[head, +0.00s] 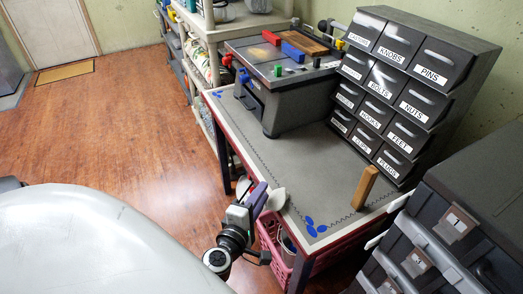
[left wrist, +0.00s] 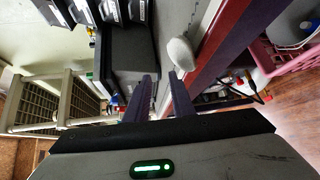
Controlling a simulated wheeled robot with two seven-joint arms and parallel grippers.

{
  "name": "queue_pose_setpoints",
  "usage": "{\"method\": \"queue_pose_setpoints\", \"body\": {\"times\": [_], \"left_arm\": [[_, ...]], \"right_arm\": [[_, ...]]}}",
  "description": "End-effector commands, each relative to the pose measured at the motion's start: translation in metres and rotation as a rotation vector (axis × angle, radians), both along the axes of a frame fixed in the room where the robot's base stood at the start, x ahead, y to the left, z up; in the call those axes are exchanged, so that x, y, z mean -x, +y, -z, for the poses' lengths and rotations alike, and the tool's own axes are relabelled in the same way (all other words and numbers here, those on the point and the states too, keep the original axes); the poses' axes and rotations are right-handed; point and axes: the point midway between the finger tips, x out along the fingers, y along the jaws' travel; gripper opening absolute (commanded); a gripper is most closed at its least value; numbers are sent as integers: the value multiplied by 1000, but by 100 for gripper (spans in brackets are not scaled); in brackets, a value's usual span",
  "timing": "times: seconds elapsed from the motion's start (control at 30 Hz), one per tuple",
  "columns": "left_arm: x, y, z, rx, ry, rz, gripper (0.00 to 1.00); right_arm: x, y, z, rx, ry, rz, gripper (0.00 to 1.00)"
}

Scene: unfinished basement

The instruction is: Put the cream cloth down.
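The cream cloth (head: 276,199) shows as pale lobes beside the fingertips of my left gripper (head: 259,190), at the near-left edge of the workbench (head: 292,170). In the left wrist view the cloth (left wrist: 182,53) is a pale rounded lump by the tip of the right-hand finger. The part between the fingers is mostly hidden. My right gripper is not in view.
A wooden block (head: 365,187) stands near the bench's front right corner. A pink basket (head: 268,238) is below the bench. The mat's middle is clear.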

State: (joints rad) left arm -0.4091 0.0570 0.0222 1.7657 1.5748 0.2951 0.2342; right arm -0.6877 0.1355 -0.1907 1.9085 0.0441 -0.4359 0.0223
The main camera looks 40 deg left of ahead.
Motion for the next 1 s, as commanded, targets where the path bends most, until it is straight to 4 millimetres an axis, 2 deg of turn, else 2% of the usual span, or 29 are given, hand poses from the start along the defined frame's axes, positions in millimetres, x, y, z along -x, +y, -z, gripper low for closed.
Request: {"method": "queue_pose_setpoints", "body": {"times": [0.07, 0.17, 0.27, 0.3, 0.4, 0.5, 0.63, 0.8, 1.0], "left_arm": [[3, -9, -3, -40, 5, 37, 22], [5, -33, -8, -168, 21, 148, 22], [13, -74, -9, -381, 57, 331, 22], [19, -94, -7, -485, 78, 419, 22], [42, -133, 12, -730, 150, 623, 22], [69, -157, 40, -938, 235, 795, 22], [108, -171, 79, -1176, 354, 993, 22], [149, -170, 115, -1405, 482, 1172, 22], [161, -166, 125, -1483, 527, 1226, 22]], "right_arm": [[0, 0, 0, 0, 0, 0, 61], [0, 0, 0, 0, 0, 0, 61], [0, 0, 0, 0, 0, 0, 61], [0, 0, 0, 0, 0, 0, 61], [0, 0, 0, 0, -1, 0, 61], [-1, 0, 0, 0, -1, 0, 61], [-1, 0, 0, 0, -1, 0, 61], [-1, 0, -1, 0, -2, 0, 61], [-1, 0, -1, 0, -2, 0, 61]]}}
